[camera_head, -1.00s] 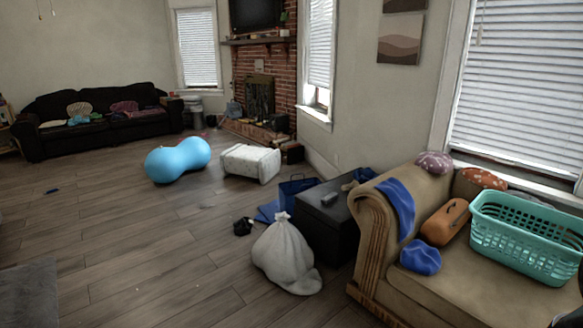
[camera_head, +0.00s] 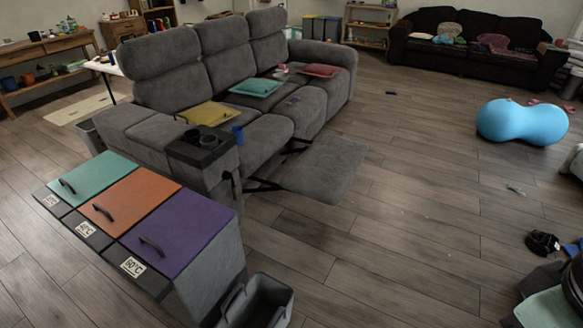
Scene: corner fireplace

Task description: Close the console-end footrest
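A grey three-seat reclining sofa (camera_head: 205,72) stands in the left and middle of the head view. A console with black cup holders (camera_head: 203,148) is at its near end. The footrest (camera_head: 325,168) nearest the console is swung out in front of the sofa, its grey pad roughly level above the floor. Dark metal linkage (camera_head: 264,186) shows between it and the sofa base. The farther seats show no extended footrest. My gripper is not in view.
Lidded bins with green, orange and purple tops (camera_head: 185,232) stand near left, beside a grey open caddy (camera_head: 258,302). The wood floor (camera_head: 420,220) right of the footrest is mostly clear. A blue peanut ball (camera_head: 522,122) and a small black item (camera_head: 542,243) lie farther right.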

